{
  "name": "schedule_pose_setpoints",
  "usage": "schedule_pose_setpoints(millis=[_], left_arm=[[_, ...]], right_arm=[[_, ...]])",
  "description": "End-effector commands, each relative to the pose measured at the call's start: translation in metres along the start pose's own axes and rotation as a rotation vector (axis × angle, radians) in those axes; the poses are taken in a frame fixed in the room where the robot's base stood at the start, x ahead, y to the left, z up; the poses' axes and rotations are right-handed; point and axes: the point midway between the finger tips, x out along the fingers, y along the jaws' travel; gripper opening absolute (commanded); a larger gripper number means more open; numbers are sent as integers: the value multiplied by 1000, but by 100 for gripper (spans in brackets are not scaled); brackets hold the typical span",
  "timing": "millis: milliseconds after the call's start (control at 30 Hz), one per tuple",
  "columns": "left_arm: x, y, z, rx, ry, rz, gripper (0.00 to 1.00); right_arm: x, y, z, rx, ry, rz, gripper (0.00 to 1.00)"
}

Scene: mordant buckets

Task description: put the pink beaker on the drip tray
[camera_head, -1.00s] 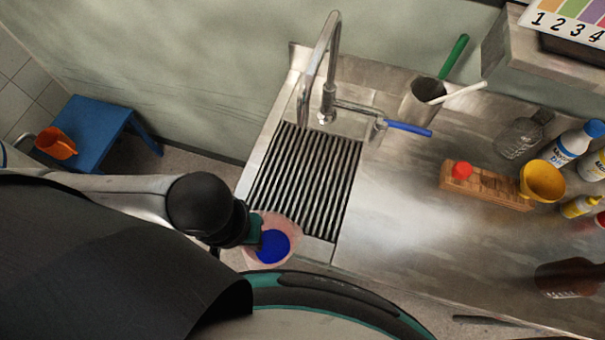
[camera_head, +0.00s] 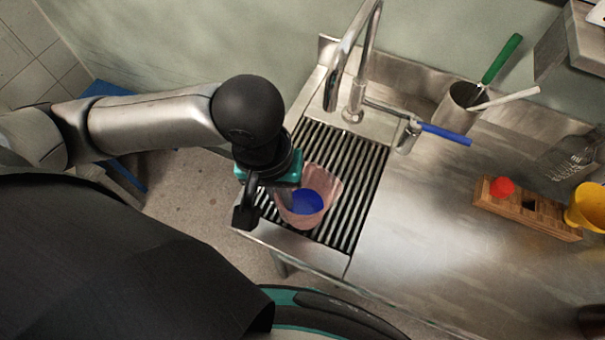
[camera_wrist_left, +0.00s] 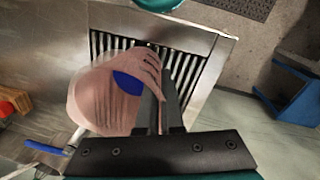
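The pink beaker (camera_head: 324,212), translucent with blue liquid inside, is over the lower left part of the drip tray in the head view. My left gripper (camera_head: 275,196) is shut on the beaker's side; the wrist view shows the fingers (camera_wrist_left: 160,108) close together at the wall of the beaker (camera_wrist_left: 92,98). The beaker looks close to upright and seems to be above the slats; I cannot tell the exact gap. The drip tray (camera_head: 366,172) is a dark slatted grate set in the steel bench, also behind the beaker in the wrist view (camera_wrist_left: 189,78). My right gripper is not in view.
A steel tap (camera_head: 352,105) and a blue-handled lever (camera_head: 445,134) stand behind the tray. A metal cup (camera_head: 457,108) with green and white rods is to the right. A wooden rack (camera_head: 525,208) and yellow funnel (camera_head: 588,206) are farther right. A blue stool (camera_head: 105,90) is left.

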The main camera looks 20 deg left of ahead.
Motion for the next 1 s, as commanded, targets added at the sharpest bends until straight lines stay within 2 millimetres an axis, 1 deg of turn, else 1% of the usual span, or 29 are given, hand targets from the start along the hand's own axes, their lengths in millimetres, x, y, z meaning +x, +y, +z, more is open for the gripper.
schedule_pose_setpoints(millis=[33, 233, 400, 500, 600, 767, 1000], left_arm=[[4, 2, -5, 0, 4, 4, 0], [3, 6, -18, 4, 4, 4, 0], [0, 16, -48, 0, 3, 3, 0], [1, 21, -61, 1, 2, 2, 0], [1, 23, -70, 2, 1, 2, 0], [4, 24, -74, 3, 0, 2, 0], [36, 20, -73, 2, -1, -1, 0]], right_arm=[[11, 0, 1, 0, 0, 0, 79], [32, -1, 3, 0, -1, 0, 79], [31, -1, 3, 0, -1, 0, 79], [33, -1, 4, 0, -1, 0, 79], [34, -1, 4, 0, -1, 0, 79], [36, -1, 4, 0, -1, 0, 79], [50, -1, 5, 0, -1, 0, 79]])
